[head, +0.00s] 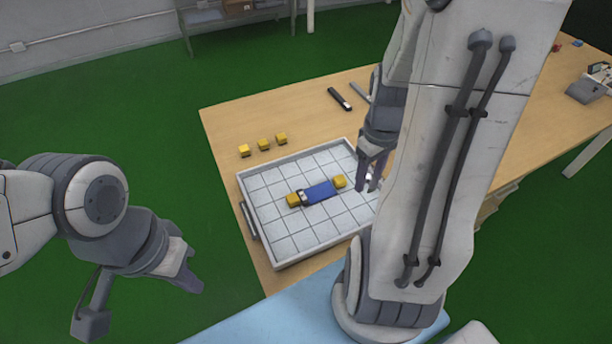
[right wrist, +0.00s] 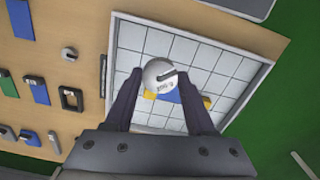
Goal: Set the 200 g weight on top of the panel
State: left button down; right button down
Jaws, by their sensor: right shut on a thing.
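The blue panel (head: 320,192) lies across two yellow blocks, one at the left end (head: 293,200) and one at the right end (head: 340,181), in the white gridded tray (head: 262,252). My right gripper (head: 369,178) is over the tray, right of the panel, shut on the silvery weight. In the right wrist view the round weight (right wrist: 159,74) sits between the fingertips, and hides part of the panel (right wrist: 173,97). Its marking is too small to read surely. My left gripper (head: 192,278) is apart from the tray, at lower left; its opening is unclear.
Three loose yellow blocks (head: 263,144) stand on the wooden table (head: 290,108) behind the tray. A black-handled tool (head: 340,99) lies farther back. The right wrist view shows several flat items, such as a green one (right wrist: 39,90), left of the tray.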

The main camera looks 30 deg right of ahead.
jog(key=shift+w+a, duration=0.1)
jog(key=shift+w, duration=0.2)
send_over(320, 192)
notch_tip(320, 192, down, 7)
jog(key=shift+r, duration=0.1)
pick_arm(q)
jog(key=shift+w+f, duration=0.15)
jog(key=shift+w, duration=0.15)
pick_arm(e)
jog(key=shift+f, duration=2)
pick_arm(q)
jog(key=shift+f, duration=0.1)
pick_arm(e)
jog(key=shift+f, duration=0.1)
jog(key=c, duration=0.5)
grip_release()
